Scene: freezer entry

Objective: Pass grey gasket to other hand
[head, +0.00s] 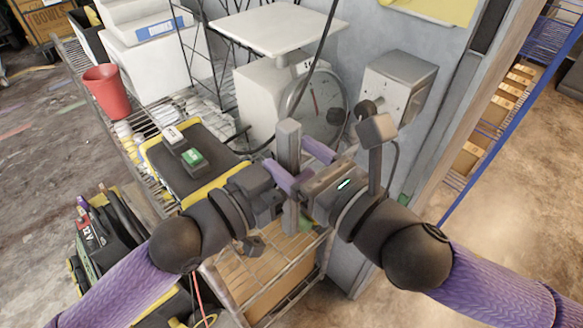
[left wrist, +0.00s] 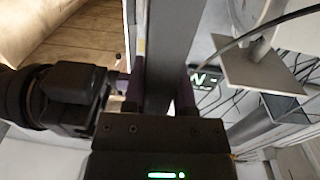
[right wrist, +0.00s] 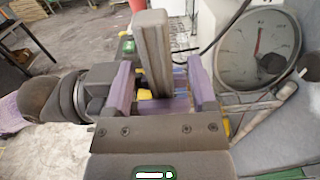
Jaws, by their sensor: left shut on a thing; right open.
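The grey gasket (head: 290,200) is a long straight grey bar, held upright in front of me. My left gripper (head: 282,180) is shut on it around mid-length. The gasket also runs between the left fingers in the left wrist view (left wrist: 172,45). My right gripper (head: 306,172) is open and close to the gasket from the right. In the right wrist view the gasket (right wrist: 153,50) stands between the two spread purple fingers, with visible gaps on both sides. Whether either right finger touches it I cannot tell.
A wire rack behind holds a black-and-yellow case (head: 190,160), a red cup (head: 107,92) and a white scale with a round dial (head: 318,105). A grey wall box (head: 398,85) is close behind my right gripper. A blue rack (head: 510,110) stands at right.

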